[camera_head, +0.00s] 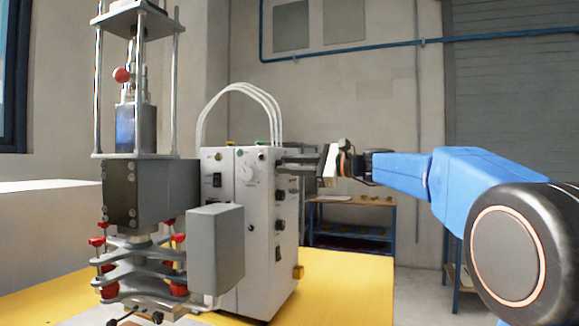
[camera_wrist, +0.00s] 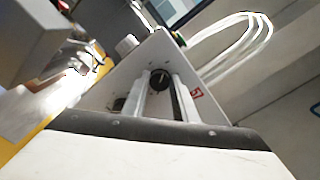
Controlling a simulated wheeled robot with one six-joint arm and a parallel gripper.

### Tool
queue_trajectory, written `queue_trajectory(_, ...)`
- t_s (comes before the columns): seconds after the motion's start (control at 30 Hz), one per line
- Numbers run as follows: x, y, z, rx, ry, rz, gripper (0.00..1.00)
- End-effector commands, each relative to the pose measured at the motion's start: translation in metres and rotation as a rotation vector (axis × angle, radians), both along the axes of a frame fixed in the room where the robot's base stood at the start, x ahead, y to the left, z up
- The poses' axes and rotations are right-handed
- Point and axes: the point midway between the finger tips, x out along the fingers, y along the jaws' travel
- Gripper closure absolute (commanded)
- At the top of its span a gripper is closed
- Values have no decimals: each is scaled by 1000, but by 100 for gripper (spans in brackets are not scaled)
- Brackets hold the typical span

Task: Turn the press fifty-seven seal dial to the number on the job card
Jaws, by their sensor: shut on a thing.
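The control box (camera_head: 268,205) is a white cabinet on the yellow table. In the wrist view, a black round dial (camera_wrist: 160,77) with a light pointer mark sits on its panel (camera_wrist: 190,62). A red-edged label reading 57 (camera_wrist: 196,93) is beside the dial. My gripper (camera_wrist: 160,84) is shut on the dial, with one pale finger on each side. In the head view, my gripper (camera_head: 283,159) reaches the upper right side of the box from the right and hides the dial there. The dial's numbers are too small to read. I cannot make out a job card.
The press (camera_head: 137,195), with columns and red knobs, stands left of the box. More black knobs (camera_head: 280,195) are below my gripper on the same panel. White hoses (camera_head: 240,88) arch above the box. A blue-framed shelf (camera_head: 352,225) stands behind.

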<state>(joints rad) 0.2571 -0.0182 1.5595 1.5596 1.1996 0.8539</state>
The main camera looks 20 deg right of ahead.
Motion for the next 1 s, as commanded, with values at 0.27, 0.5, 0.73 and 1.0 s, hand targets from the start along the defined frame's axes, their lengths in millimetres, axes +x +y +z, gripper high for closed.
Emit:
queue_trajectory(0.27, 0, 0, -1, -122, -167, 1, 97)
queue_trajectory(0.5, -1, 0, -2, -256, -351, 1, 97)
queue_trajectory(0.73, -1, 1, -2, -368, -505, 1, 97)
queue_trajectory(1.0, -1, 1, -3, -460, -631, 1, 97)
